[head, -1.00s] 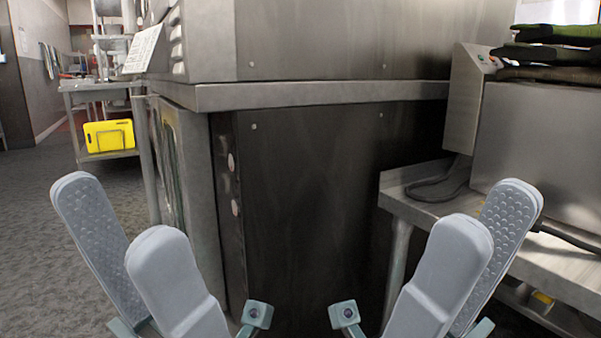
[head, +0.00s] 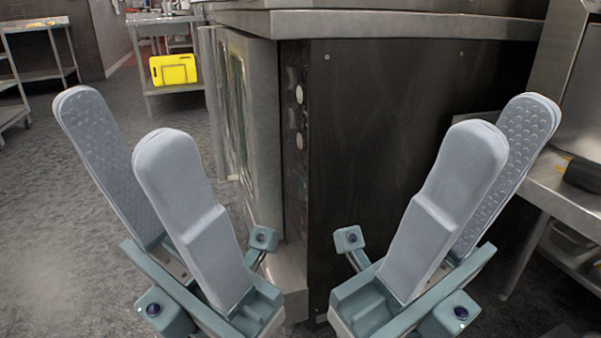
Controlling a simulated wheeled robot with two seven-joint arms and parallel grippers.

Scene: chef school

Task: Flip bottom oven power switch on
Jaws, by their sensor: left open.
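The bottom oven (head: 400,120) stands ahead, seen from its dark metal side. Its front with the glass door (head: 238,110) faces left and is seen at a steep angle. A narrow control strip (head: 296,150) runs down the front edge, with pale round knobs on it. I cannot make out the power switch itself. My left gripper (head: 125,145) is open and empty, left of the oven front, over the floor in the picture. My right gripper (head: 502,150) is in front of the oven's dark side; its two fingers stand apart with nothing between them.
An upper oven's base ledge (head: 400,24) overhangs the top. A steel table (head: 565,195) stands close on the right. A yellow board (head: 173,69) sits on a rack at the back left. The grey floor (head: 70,240) on the left is clear.

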